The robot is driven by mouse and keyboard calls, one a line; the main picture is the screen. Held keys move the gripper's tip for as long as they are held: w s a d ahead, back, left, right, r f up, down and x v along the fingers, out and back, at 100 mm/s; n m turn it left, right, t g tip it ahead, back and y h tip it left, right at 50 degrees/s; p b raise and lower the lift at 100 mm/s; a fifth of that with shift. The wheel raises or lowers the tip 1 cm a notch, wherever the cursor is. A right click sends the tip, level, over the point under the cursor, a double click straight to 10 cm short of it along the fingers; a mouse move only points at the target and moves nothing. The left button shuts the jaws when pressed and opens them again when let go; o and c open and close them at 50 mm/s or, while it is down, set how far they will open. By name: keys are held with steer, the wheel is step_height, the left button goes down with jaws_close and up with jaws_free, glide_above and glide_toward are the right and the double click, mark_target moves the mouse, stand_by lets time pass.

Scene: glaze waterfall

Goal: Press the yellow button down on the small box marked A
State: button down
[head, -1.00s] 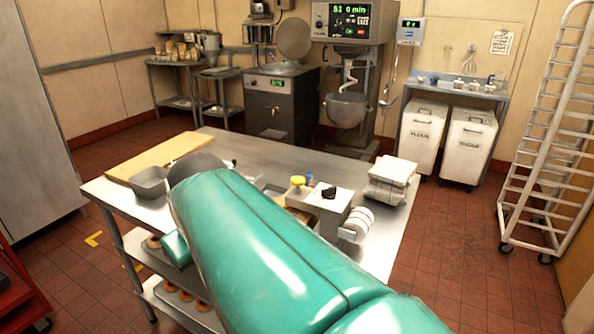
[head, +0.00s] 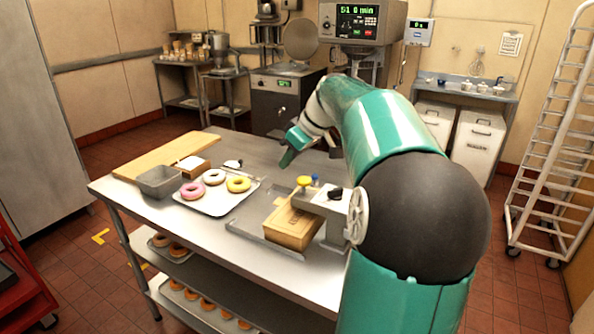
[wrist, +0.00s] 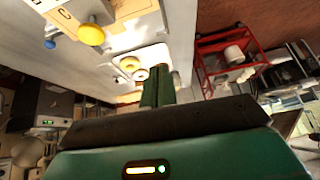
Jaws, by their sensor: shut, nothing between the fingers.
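The yellow button (head: 304,181) stands up on the table at the back left of a grey metal housing (head: 325,201), beside a blue button (head: 315,180). It also shows in the wrist view (wrist: 91,34), at upper left, with the blue button (wrist: 50,44) left of it. I cannot make out a letter A on any box. My gripper (head: 287,158) is above the far part of the table, behind and left of the yellow button and apart from it. Its green fingers (wrist: 158,88) are together in the wrist view, with nothing between them.
A wooden box (head: 289,228) stands in front of the buttons. A white tray (head: 216,205) with three glazed donuts, a grey bin (head: 158,182) and a cutting board (head: 150,158) lie to the left. Bare tabletop (head: 255,150) shows near my gripper.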

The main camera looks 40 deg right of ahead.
steer(key=s+d+r+t, duration=0.2)
steer(key=s+d, duration=0.3)
steer(key=d, duration=0.6)
steer(key=shift+d+r, duration=0.4)
steer(key=shift+r, duration=0.05)
glide_above(301, 178)
steer(key=s, duration=0.3)
steer(key=f, duration=0.7)
steer(key=shift+w+d+f, duration=0.15)
steer(key=shift+w+d, duration=0.1)
steer(key=shift+d, duration=0.1)
step_height(301, 178, down, 3)
steer(key=shift+s+d+r, duration=0.1)
steer(key=shift+r, duration=0.1)
steer(key=shift+f, duration=0.55)
